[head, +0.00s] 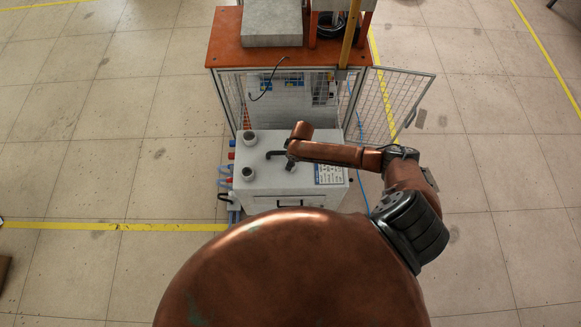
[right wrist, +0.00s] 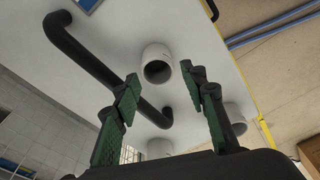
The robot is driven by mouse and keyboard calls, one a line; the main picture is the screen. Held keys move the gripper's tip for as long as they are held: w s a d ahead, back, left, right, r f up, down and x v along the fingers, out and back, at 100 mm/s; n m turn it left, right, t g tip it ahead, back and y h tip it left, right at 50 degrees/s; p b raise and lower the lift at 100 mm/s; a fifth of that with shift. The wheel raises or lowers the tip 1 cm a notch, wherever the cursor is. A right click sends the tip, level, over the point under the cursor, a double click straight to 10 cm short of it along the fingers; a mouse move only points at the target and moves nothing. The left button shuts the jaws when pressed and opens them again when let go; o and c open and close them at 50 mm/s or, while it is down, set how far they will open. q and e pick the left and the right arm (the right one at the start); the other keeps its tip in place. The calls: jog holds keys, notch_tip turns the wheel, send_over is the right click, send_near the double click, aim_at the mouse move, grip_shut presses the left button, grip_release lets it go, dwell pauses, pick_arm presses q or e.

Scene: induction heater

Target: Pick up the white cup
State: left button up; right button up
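White cups stand on top of a white box (head: 262,185). In the head view one cup (head: 250,139) is near the box's far left corner and another cup (head: 247,174) is near its front left. My right gripper (head: 290,160) is over the box, to the right of both cups. In the right wrist view its green-padded fingers (right wrist: 166,84) are apart with nothing between them. A white cup (right wrist: 157,62) with a dark opening shows just beyond the fingertips, apart from them. Two more white cylinders (right wrist: 236,120) (right wrist: 160,148) are partly hidden. My left gripper is out of view.
A bent black handle (right wrist: 85,62) rises from the box top beside the right gripper. Behind the box stands an orange-topped cabinet (head: 226,50) with an open mesh door (head: 398,100) on its right.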

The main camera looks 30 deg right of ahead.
aim_at(290, 175)
jog(key=f, duration=0.1)
jog(key=f+b, duration=0.1)
jog(key=f, duration=0.3)
jog(key=shift+w+f+b, duration=0.2)
jog(key=shift+w+b, duration=0.1)
jog(key=shift+w, duration=0.1)
